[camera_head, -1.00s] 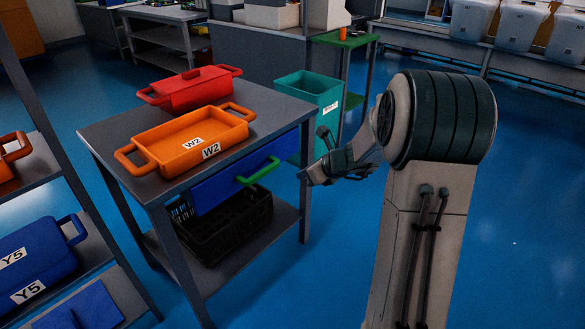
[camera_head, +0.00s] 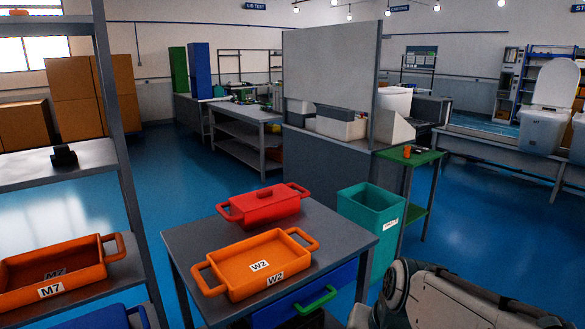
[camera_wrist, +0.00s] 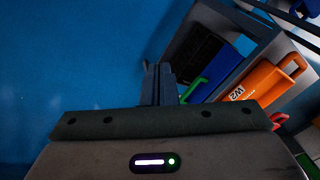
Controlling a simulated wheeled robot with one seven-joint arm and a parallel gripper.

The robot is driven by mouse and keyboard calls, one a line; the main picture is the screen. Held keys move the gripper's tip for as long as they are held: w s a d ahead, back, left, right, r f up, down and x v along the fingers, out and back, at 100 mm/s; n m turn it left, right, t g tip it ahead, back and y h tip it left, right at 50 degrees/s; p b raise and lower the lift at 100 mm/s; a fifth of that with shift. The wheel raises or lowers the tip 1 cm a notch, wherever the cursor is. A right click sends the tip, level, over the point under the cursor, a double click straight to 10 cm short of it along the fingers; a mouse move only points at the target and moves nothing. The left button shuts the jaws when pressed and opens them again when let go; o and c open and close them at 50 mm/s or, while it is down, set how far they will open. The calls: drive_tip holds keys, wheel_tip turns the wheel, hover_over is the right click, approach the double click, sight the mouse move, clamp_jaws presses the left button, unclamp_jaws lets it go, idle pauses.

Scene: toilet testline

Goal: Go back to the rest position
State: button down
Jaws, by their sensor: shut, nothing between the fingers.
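My gripper (camera_wrist: 158,80) shows in the wrist view with its narrow fingers together and nothing between them, over blue floor. In that view the table with the orange W2 tray (camera_wrist: 266,82) and the blue drawer (camera_wrist: 215,75) lies to the right, apart from the fingers. In the head view only part of my arm shows at the bottom right, and the gripper itself is hidden or out of frame. The orange W2 tray also shows in the head view (camera_head: 232,284), on the grey table (camera_head: 195,236) beside a red lidded container (camera_head: 262,204).
A teal bin (camera_head: 372,228) stands behind the table's right side, near a green-topped stand (camera_head: 412,155). The drawer has a green handle (camera_head: 315,300). A shelf rack on the left holds an orange M7 tray (camera_head: 25,290). Blue floor is open at the right.

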drive_tip(key=s+r+n, duration=0.1)
drive_tip(key=s+d+r+n+h+p, duration=0.1)
drive_tip(key=s+d+n, duration=0.1)
drive_tip(key=s, duration=0.1)
drive_tip(key=shift+d+r+n+h, duration=0.15)
drive_tip(key=shift+r+n+h, duration=0.15)
drive_tip(key=shift+r+n, duration=0.1)
